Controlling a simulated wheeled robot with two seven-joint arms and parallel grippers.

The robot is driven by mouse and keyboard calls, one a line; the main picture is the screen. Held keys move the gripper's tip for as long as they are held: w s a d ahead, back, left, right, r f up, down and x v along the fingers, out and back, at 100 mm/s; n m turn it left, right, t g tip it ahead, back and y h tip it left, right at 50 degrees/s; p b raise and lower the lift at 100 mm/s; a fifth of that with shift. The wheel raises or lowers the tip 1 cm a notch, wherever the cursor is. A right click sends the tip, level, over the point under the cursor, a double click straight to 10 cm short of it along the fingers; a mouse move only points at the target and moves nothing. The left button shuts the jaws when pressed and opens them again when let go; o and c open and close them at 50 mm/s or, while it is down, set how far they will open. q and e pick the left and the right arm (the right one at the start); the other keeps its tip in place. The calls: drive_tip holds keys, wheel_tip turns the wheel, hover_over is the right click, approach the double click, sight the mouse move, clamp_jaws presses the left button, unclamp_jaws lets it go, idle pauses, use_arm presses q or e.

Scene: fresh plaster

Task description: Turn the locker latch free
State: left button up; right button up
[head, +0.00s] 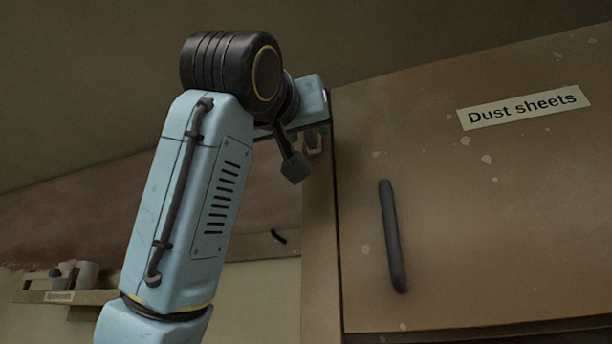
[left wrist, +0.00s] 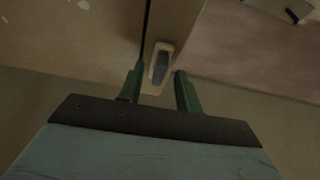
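The locker (head: 450,220) has a brown door labelled "Dust sheets" with a long dark upright handle (head: 393,236). In the left wrist view the latch (left wrist: 161,64), a pale rounded plate with a grey bar, sits beside the dark door seam. The bar lies roughly along the seam. My left gripper (left wrist: 159,71) is open, its two green fingers either side of the latch's lower end, with a gap on each side; I cannot tell whether they touch it. My right gripper is not in view.
A small shelf (head: 66,297) with cups is on the wall at lower left. The front of the locker door is clear.

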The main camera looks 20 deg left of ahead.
use_arm(q)
drive_tip(key=b+v, duration=0.4)
drive_tip(key=v, duration=0.8)
drive_tip(key=shift+s+f, duration=0.15)
